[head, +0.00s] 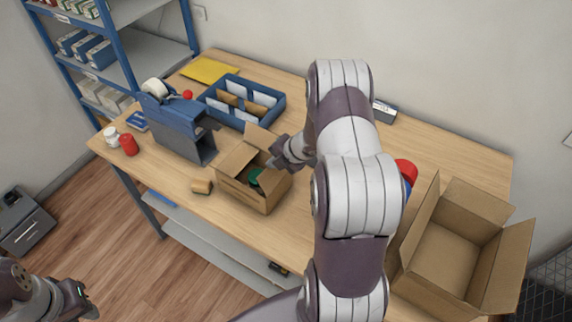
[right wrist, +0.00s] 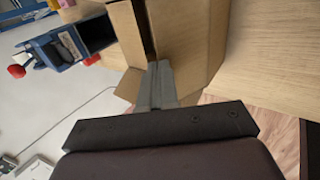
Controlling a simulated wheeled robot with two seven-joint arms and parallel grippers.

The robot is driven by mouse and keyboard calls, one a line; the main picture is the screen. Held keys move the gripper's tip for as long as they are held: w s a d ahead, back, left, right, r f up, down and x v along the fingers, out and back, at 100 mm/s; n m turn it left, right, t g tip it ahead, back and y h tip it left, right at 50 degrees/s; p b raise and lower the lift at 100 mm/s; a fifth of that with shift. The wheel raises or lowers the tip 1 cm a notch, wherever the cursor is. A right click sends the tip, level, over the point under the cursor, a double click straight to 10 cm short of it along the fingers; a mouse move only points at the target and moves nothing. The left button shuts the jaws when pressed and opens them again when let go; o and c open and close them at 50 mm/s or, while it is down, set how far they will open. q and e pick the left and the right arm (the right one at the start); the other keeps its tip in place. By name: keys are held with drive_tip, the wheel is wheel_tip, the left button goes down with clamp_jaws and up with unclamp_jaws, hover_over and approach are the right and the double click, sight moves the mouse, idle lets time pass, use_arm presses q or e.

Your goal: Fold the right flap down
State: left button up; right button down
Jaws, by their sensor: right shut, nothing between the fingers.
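A small open cardboard box (head: 240,194) stands on the table, with a green item (head: 255,178) inside. One flap (head: 262,138) stands up at its far side. I cannot clearly make out the right flap, because my right gripper and arm cover that side. My right gripper (head: 273,163) is shut and empty at the box's upper right edge. In the right wrist view its closed fingers (right wrist: 157,72) reach to the cardboard of the box (right wrist: 185,35); whether they touch it I cannot tell. My left gripper (head: 82,298) is low at the bottom left, away from the table.
A larger open box (head: 450,252) stands at the right. A blue device (head: 180,130) and a blue divided tray (head: 245,122) stand left and behind the small box. A red can (head: 129,145) stands at the left edge.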

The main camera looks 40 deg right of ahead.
drive_tip(key=shift+w+a, duration=0.15)
drive_tip(key=shift+w, duration=0.15)
drive_tip(key=shift+w+a+f, duration=0.1)
drive_tip(key=shift+w+f, duration=0.1)
drive_tip(key=shift+w, duration=0.05)
drive_tip(key=w+f, duration=0.1)
drive_tip(key=w+a+f+b, duration=0.1)
drive_tip(key=w, duration=0.1)
drive_tip(key=shift+w+a+f, duration=0.1)
drive_tip(key=shift+w+f, duration=0.35)
drive_tip(key=shift+w, duration=0.05)
use_arm(q)
drive_tip(key=shift+f, duration=0.4)
use_arm(e)
drive_tip(key=shift+w+f, duration=0.1)
drive_tip(key=shift+w, duration=0.05)
use_arm(q)
drive_tip(key=shift+s, duration=0.15)
